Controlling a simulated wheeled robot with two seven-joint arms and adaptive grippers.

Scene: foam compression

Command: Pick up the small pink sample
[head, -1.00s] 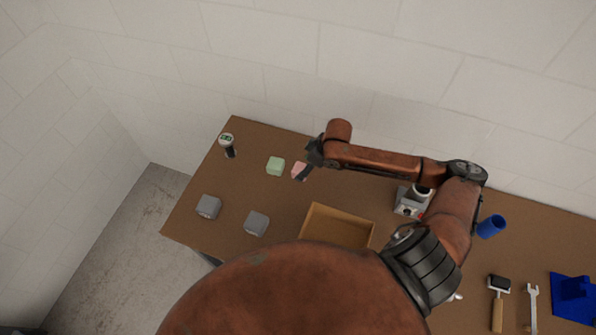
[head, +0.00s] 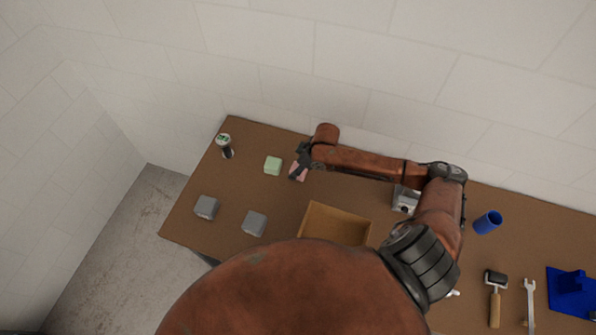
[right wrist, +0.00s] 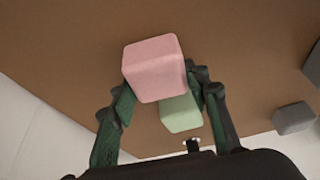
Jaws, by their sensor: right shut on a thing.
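The small pink sample (head: 299,171) is near the back of the table in the head view, partly hidden by my right gripper (head: 303,165). In the right wrist view the pink sample (right wrist: 153,68) is a rounded block between the two dark fingers of my right gripper (right wrist: 158,88). The fingers are shut on it. I cannot tell whether it is clear of the table. A green block (head: 273,166) sits just left of it; it also shows in the right wrist view (right wrist: 181,115), partly behind the pink one. My left gripper is not in view.
Two grey blocks (head: 206,207) (head: 254,223) and an open brown tray (head: 337,222) lie toward the front.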

